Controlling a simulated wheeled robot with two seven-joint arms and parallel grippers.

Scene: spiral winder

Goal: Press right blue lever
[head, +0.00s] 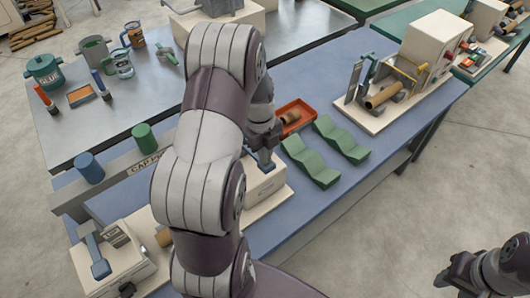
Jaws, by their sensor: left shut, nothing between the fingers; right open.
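The right blue lever (264,162) stands on a cream box (264,188) at the middle of the blue bench, and my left arm hides part of both. My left gripper (265,145) is shut and empty, pointing down right at the lever; I cannot tell whether it touches. Another blue lever (95,252) sits on a cream machine (118,262) at the lower left. My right gripper (446,280) is open and empty at the lower right, over the floor and away from the bench.
Green wavy pieces (312,162) and an orange tray (294,117) lie just right of the lever's box. A cream winder machine (412,72) stands farther right. Blue (89,167) and green (145,137) caps stand on a labelled rail at left. Open floor lies right of the bench.

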